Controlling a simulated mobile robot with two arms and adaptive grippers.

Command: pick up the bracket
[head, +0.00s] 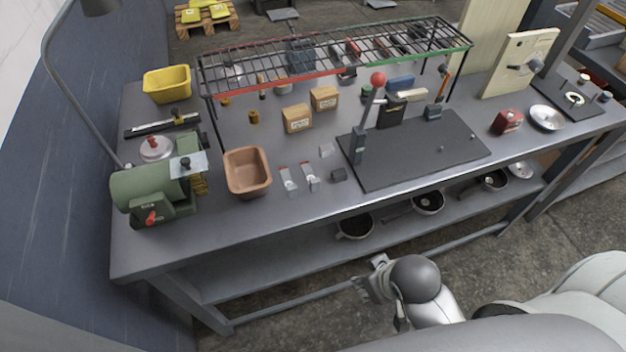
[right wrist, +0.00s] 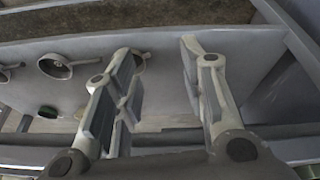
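Several small grey metal pieces lie on the workbench (head: 230,230): two light pieces with reddish ends (head: 289,181) (head: 310,177), a small pale piece (head: 326,150) and a dark block (head: 338,174). I cannot tell for sure which is the bracket. My right gripper (head: 374,284) is in front of the bench, below the top's front edge and apart from these pieces. In the right wrist view my right gripper (right wrist: 160,62) has its fingers spread, with nothing between them. My left gripper is not in view.
A brown tray (head: 247,188) and a green machine (head: 140,190) stand on the left of the bench. A black mat (head: 410,160) bears an upright lever with a red ball (head: 378,79). A wire rack (head: 330,50) spans the back. Pans (head: 428,202) sit on the lower shelf.

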